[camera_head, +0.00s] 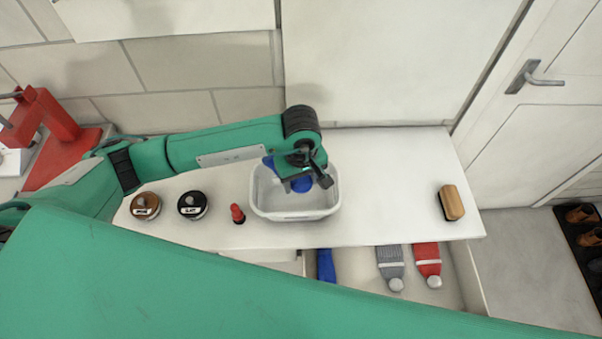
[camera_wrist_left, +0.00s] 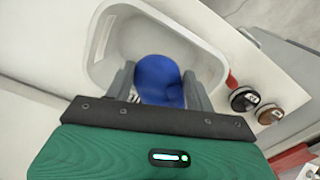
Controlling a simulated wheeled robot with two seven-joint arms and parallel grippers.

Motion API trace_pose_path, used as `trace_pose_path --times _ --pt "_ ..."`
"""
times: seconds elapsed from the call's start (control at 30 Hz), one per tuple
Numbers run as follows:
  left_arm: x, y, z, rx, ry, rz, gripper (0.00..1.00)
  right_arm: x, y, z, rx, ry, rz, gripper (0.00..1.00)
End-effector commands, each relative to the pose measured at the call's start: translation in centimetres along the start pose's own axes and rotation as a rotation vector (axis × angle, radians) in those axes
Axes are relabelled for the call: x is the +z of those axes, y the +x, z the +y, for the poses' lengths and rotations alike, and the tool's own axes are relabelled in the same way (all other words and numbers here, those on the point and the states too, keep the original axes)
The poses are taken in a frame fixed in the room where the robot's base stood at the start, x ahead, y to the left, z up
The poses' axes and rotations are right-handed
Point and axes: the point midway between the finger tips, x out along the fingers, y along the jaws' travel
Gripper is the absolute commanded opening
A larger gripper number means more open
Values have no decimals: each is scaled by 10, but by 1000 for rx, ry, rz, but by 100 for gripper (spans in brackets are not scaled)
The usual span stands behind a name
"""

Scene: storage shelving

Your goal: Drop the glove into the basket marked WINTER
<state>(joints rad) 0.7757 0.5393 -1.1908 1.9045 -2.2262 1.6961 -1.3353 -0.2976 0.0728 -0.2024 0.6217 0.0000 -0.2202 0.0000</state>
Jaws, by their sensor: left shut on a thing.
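A white basket (camera_head: 296,212) stands on the white shelf top; no WINTER mark can be read on the sides that show. My left gripper (camera_head: 308,177) is over the basket and is shut on a blue glove (camera_head: 302,184). In the left wrist view the glove (camera_wrist_left: 158,80) is a rounded blue shape between the fingers of the left gripper (camera_wrist_left: 160,88), with the basket (camera_wrist_left: 100,70) around and beyond it. I cannot tell whether the glove touches the basket floor. My right gripper is not in view.
Left of the basket are two round tins (camera_head: 145,205) (camera_head: 192,204) and a red stick (camera_head: 237,213). A wooden brush (camera_head: 451,202) lies at the right. An open drawer (camera_head: 465,275) below holds blue, grey and red items.

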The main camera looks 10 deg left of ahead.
Motion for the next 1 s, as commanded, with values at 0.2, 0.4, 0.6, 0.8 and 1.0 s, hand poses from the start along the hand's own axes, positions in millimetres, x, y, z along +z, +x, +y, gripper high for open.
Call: trace_pose_path --times 0.2,0.4,0.6,0.8,1.0 --pt "0 3 0 0 0 0 32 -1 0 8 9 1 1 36" --pt "0 3 0 0 0 0 68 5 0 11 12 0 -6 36" --pt "0 3 0 0 1 0 80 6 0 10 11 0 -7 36" --pt "0 1 0 1 1 1 80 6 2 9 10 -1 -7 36" --pt "-1 -22 1 4 3 4 80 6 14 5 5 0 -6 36"
